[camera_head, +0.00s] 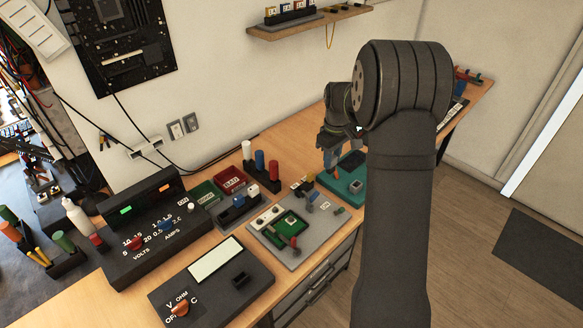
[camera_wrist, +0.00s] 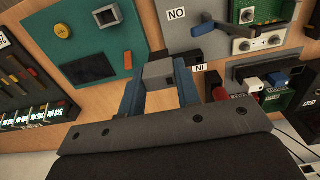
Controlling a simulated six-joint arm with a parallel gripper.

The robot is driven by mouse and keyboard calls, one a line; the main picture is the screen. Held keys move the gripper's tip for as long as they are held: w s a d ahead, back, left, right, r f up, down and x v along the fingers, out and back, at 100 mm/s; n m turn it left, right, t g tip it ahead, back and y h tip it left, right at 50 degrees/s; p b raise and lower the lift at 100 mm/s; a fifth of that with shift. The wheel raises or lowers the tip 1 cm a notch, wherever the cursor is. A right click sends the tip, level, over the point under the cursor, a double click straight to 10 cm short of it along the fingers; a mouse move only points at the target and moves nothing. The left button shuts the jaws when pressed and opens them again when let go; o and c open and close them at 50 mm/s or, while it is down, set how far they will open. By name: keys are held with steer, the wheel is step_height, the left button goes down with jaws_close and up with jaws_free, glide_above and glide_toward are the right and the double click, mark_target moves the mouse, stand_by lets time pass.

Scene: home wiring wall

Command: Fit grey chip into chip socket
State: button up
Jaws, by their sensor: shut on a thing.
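My gripper (camera_wrist: 158,88) has its two blue fingers shut on a grey chip (camera_wrist: 158,73), a small square block, in the wrist view. In the head view my gripper (camera_head: 330,160) hangs beside the teal mat, and the chip cannot be made out there. A green circuit board (camera_head: 291,222) with a square socket and a red-tipped lever sits on a grey plate. The board (camera_wrist: 270,12) also shows at the top right of the wrist view, apart from the chip. The socket looks like the chip socket (camera_wrist: 247,15), but its inside is too small to judge.
The grey plate (camera_head: 290,255) also holds a lever and blue posts. Red and green bins (camera_head: 230,178), coloured pegs and meters stand to the left.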

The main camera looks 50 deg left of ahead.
steer(key=w+d, duration=0.6)
steer(key=w, duration=0.1)
steer(key=shift+w, duration=0.4)
steer(key=shift+f, duration=2.85)
steer(key=shift+f, duration=1.85)
steer(key=o, duration=1)
steer(key=shift+o, duration=0.2)
step_height(320, 180, up, 17)
steer(key=shift+r, duration=0.2)
